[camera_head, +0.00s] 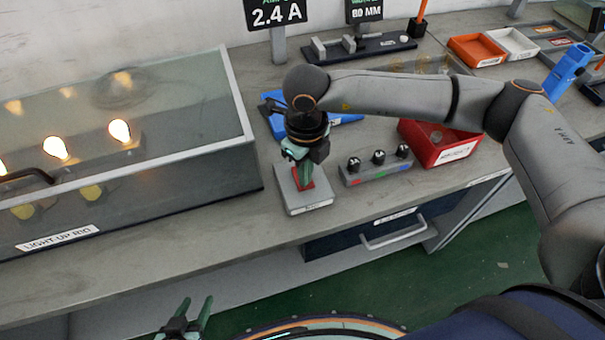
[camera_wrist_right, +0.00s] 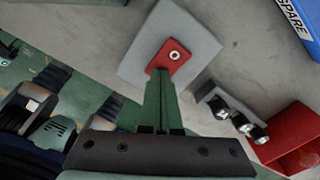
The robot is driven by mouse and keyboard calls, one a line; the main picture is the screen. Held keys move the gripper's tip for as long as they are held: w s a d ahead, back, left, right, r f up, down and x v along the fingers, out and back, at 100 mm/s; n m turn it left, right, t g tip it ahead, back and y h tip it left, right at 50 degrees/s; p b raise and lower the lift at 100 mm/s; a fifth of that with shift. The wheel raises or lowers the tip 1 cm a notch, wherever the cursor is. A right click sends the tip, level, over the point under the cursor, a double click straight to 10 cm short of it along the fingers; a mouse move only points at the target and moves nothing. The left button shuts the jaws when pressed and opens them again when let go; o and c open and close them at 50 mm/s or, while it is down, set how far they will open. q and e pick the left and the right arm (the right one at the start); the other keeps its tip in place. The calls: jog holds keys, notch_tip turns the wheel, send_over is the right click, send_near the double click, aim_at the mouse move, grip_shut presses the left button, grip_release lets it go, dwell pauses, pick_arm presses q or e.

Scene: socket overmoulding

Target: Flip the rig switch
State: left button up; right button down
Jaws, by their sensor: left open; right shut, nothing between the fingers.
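The rig switch is a grey box (camera_head: 304,199) with a red rocker (camera_head: 308,184) on top, on the bench right of the light-up rig. In the right wrist view the box (camera_wrist_right: 205,45) and the red rocker (camera_wrist_right: 167,60) show beyond the fingers. My right gripper (camera_head: 303,178) is shut and empty, pointing down with its fingertips at the red rocker; in the right wrist view the fingertips (camera_wrist_right: 161,75) overlap the rocker's edge. I cannot tell whether they press on it. My left gripper (camera_head: 190,310) is open and empty, low in front of the bench.
The glass-covered light-up rig (camera_head: 130,150) has several lit bulbs. A block with several black knobs (camera_head: 377,168), a red bin (camera_head: 440,150) and a blue tray (camera_head: 345,120) stand close to the switch. The bench front edge near the switch is clear.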

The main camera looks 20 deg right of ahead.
jog(key=shift+r, duration=0.1)
notch_tip(320, 180, up, 7)
jog(key=p, duration=0.3)
jog(key=shift+p, duration=0.4)
dwell(0.5)
